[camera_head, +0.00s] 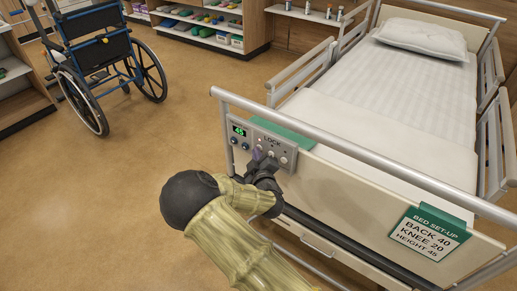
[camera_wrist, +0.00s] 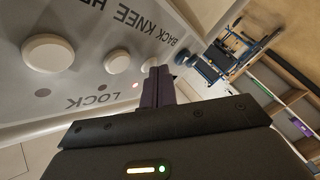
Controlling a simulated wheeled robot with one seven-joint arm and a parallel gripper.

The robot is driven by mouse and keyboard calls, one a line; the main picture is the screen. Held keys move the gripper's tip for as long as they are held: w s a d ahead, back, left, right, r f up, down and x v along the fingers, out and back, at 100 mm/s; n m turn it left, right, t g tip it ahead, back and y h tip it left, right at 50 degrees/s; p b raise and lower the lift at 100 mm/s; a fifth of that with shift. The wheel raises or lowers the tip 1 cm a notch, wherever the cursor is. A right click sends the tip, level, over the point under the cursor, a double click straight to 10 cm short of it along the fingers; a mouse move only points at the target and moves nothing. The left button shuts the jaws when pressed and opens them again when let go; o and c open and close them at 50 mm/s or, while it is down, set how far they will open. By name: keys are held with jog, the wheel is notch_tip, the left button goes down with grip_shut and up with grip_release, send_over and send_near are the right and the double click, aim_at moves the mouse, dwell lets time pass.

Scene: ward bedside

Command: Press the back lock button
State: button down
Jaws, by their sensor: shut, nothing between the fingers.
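The lock panel (camera_head: 284,148) is on the bed's footboard, with a green display reading 45 at its left. In the wrist view the panel appears upside down, with the words BACK, KNEE and LOCK. The knee button (camera_wrist: 117,61) and a third button (camera_wrist: 48,53) are farther left. My gripper (camera_wrist: 158,87) is shut and empty, its purple fingertips at the back button, partly covering it. I cannot tell whether they touch. My gripper (camera_head: 258,157) hides part of the panel in the head view.
The footboard rail (camera_head: 345,147) runs above the panel. A green sign (camera_head: 430,232) on the footboard reads back 40, knee 20, height 45. A wheelchair (camera_head: 100,60) and shelves (camera_head: 222,38) stand at the back left. The floor left of the bed is open.

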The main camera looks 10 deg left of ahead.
jog(key=shift+s+a, duration=0.3)
jog(key=shift+s, duration=0.45)
jog(key=shift+s+a, duration=0.3)
jog(key=shift+s, duration=0.5)
jog(key=shift+s+a, duration=0.35)
jog(key=shift+s, duration=0.4)
jog(key=shift+s+a, duration=0.3)
jog(key=shift+s, duration=0.5)
jog(key=s+a+r+p, duration=0.2)
jog(key=s+a, duration=0.1)
jog(key=s, duration=0.4)
jog(key=shift+s, duration=0.15)
